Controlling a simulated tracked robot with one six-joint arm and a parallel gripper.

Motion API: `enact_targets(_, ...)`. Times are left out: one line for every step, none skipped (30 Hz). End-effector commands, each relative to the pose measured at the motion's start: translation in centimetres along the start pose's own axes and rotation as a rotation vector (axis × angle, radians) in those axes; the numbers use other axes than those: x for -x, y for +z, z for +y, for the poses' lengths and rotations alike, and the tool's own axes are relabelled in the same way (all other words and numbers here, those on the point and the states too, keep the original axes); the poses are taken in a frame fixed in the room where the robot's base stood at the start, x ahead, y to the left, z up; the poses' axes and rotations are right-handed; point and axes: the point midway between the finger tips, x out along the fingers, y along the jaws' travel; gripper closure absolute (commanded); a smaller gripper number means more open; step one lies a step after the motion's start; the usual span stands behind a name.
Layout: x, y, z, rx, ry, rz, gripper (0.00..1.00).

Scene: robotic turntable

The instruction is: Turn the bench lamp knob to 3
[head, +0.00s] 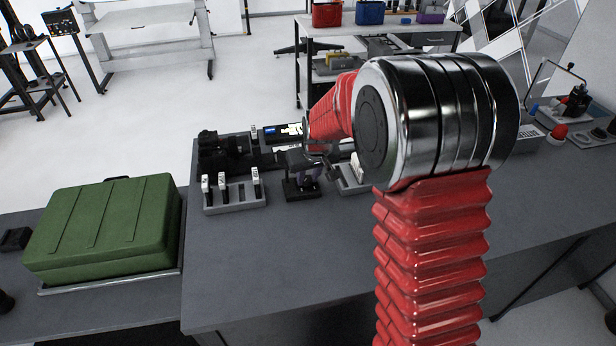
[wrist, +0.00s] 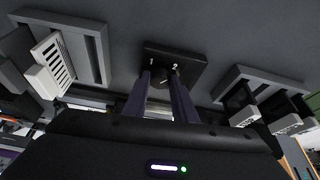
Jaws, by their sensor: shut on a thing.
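The knob (wrist: 162,78) sits on a dark square plate on the bench. It shows small between my fingertips in the wrist view. The plate (wrist: 192,60) has white marks 1 and 2 near the knob; I cannot make out a 3. In the head view the plate (head: 301,194) stands out on the grey bench below my gripper (head: 305,168). My gripper is shut on the knob, one finger at each side. The fingers and my arm hide most of the knob, and I cannot tell its setting.
A grey rack with white-topped switches (head: 234,197) stands left of the plate, close by. Another grey holder (head: 352,178) is close on its right. A green case (head: 105,228) lies at the left. The front of the bench (head: 290,270) is clear.

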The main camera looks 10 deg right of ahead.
Motion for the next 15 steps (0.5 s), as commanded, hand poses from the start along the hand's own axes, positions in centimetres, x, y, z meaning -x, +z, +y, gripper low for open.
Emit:
enact_targets(0.08, -0.2, -0.04, -0.003, 0.001, 0.005, 0.98)
enact_targets(0.08, -0.2, -0.03, -0.005, 0.002, 0.005, 0.98)
enact_targets(0.08, -0.2, -0.03, -0.007, 0.003, 0.005, 0.98)
enact_targets(0.08, -0.2, -0.03, -0.008, 0.003, 0.005, 0.98)
enact_targets(0.08, -0.2, -0.03, -0.008, 0.003, 0.005, 0.98)
enact_targets(0.08, -0.2, -0.03, -0.009, 0.003, 0.005, 0.98)
enact_targets(0.08, -0.2, -0.02, -0.009, 0.003, 0.005, 0.98)
enact_targets(0.08, -0.2, -0.03, -0.009, 0.003, 0.005, 0.98)
enact_targets(0.08, -0.2, -0.02, -0.009, 0.003, 0.005, 0.98)
enact_targets(0.08, -0.2, -0.02, -0.008, 0.003, 0.005, 0.98)
enact_targets(0.08, -0.2, -0.02, -0.008, 0.003, 0.005, 0.98)
enact_targets(0.08, -0.2, -0.02, -0.008, 0.003, 0.005, 0.98)
enact_targets(0.08, -0.2, -0.02, -0.008, 0.003, 0.005, 0.98)
enact_targets(0.08, -0.2, -0.02, -0.008, 0.003, 0.005, 0.75)
enact_targets(0.08, -0.2, -0.02, -0.008, 0.003, 0.005, 0.72)
